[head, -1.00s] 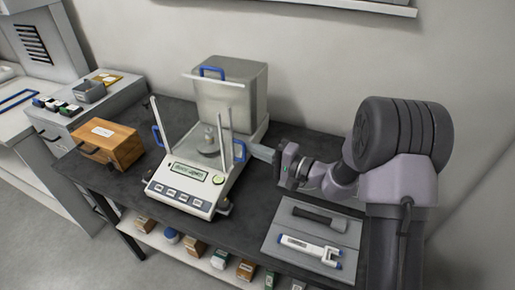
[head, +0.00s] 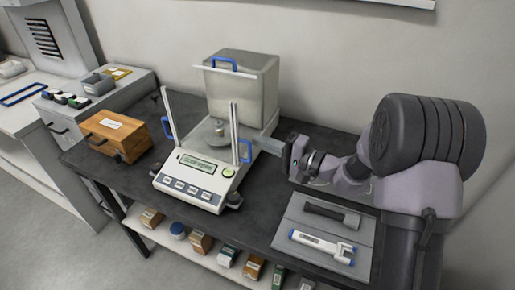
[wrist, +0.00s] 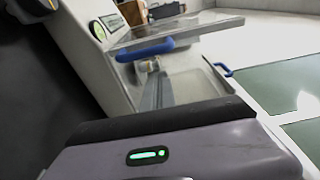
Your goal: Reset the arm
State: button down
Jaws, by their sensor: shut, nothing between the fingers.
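My gripper (head: 262,140) is shut and empty. In the head view it reaches in from the right, its fingers pointing left at the right side of the white balance (head: 187,192). The balance's draft doors with blue handles (head: 246,152) stand open, and a small metal weight (head: 219,129) is on its round pan.
A wooden box (head: 115,135) stands left of the balance on the dark table (head: 150,190). A grey tray (head: 297,214) with a pipette (head: 322,245) and a dark tool (head: 332,213) lies at the front right. Several small boxes fill the shelf below.

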jog(key=w+d+p+v, duration=0.1)
jog(key=p+v, duration=0.2)
jog(key=v, duration=0.7)
jog(key=s+a+r+n+g+h, duration=0.2)
jog(key=s+a+r+g+h, duration=0.15)
jog(key=s, duration=0.55)
jog(key=s+a+r+n+g+h, duration=0.15)
jog(key=s+a+g, duration=0.3)
jog(key=s, duration=0.45)
jog(key=s+d+r+m+t+h, duration=0.2)
jog(key=s+d+t+h, duration=0.2)
jog(key=s+d+h, duration=0.4)
jog(key=shift+s+d+t+h, duration=0.3)
jog(key=shift+s+d+t, duration=0.1)
jog(key=shift+s+d, duration=0.15)
jog(key=shift+a, duration=0.1)
